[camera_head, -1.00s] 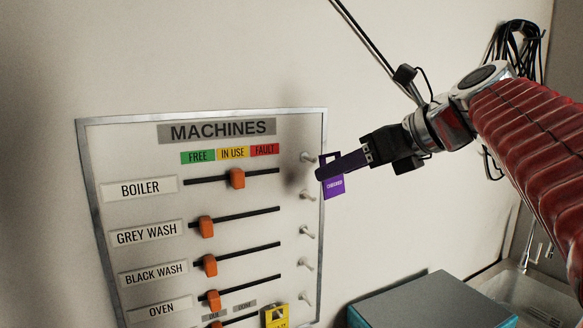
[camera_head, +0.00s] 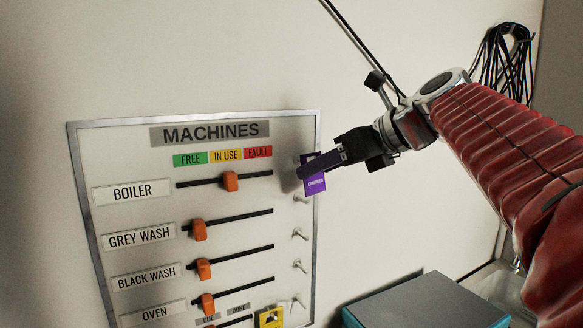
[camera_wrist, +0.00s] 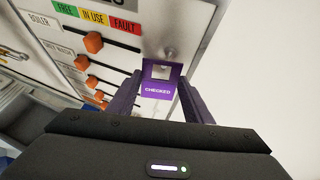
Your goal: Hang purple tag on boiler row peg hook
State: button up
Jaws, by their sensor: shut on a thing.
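The purple tag (camera_head: 314,184), marked CHECKED, is held at the tips of my gripper (camera_head: 304,172), which is shut on it. In the wrist view the tag (camera_wrist: 158,82) sits between the fingers (camera_wrist: 158,98), with its square opening toward the board. The boiler row peg (camera_wrist: 169,53) shows just beyond the tag's top edge. In the head view the tag and fingers mostly cover that peg. I cannot tell whether the peg is inside the opening. The boiler label (camera_head: 133,192) is at the left of the row.
The machines board (camera_head: 316,230) hangs on the wall with orange sliders (camera_head: 231,181) and several lower pegs (camera_head: 300,233). A yellow tag (camera_head: 270,317) hangs near the bottom. A grey-topped box (camera_head: 425,300) stands below right. Black cables (camera_head: 505,60) hang at the upper right.

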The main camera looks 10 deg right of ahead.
jog(key=shift+w+a, duration=0.25)
jog(key=shift+w, duration=0.6)
jog(key=shift+w+a+f, duration=0.2)
jog(key=shift+w+f, duration=0.35)
jog(key=shift+w, duration=0.1)
jog(key=o, duration=1.1)
jog(key=v, duration=1.3)
jog(key=shift+s+d+r, duration=0.15)
jog(key=shift+s, duration=0.15)
